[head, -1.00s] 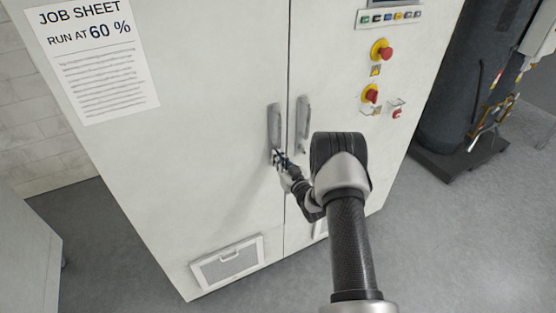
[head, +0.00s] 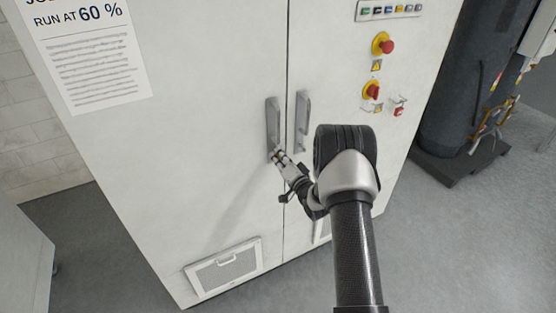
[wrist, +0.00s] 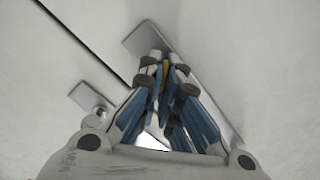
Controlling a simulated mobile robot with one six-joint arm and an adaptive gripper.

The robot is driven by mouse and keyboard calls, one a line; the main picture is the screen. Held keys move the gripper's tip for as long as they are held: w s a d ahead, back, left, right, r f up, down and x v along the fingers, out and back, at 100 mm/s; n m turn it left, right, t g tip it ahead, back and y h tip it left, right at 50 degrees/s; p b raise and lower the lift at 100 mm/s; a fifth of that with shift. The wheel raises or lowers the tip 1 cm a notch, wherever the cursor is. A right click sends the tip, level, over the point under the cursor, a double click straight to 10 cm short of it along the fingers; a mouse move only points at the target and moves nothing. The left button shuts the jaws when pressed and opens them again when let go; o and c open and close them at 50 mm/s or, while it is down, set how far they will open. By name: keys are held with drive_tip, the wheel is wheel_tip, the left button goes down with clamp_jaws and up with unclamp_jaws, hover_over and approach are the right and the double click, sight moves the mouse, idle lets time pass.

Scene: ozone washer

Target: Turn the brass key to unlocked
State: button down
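A small brass piece, which looks like the brass key (wrist: 165,68), shows between my fingertips in the wrist view. Most of it is hidden by the fingers, so its angle cannot be read. My gripper (head: 275,153) is at the lower end of the left door handle (head: 272,122) on the white cabinet. Its blue-padded fingers converge around the brass piece in the wrist view (wrist: 163,75) and appear closed on it. The grey handle plate (wrist: 205,95) lies behind the fingers there.
The right door handle (head: 302,115) stands just across the door seam. Red-and-yellow switches (head: 382,45) and a button row (head: 390,10) are at the upper right. A job sheet (head: 95,60) is on the left door. A vent (head: 225,268) is low down.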

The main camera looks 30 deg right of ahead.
drive_tip(key=m, duration=0.1)
drive_tip(key=m+b, duration=0.1)
drive_tip(key=m, duration=0.1)
drive_tip(key=shift+f+m, duration=0.2)
drive_tip(key=shift+m, duration=0.1)
drive_tip(key=shift+m+b, duration=0.4)
drive_tip(key=shift+m, duration=1.4)
drive_tip(key=c, duration=2.3)
unclamp_jaws()
drive_tip(key=o, duration=0.5)
drive_tip(key=shift+d, duration=0.1)
drive_tip(key=s, duration=1.2)
drive_tip(key=shift+d, duration=0.2)
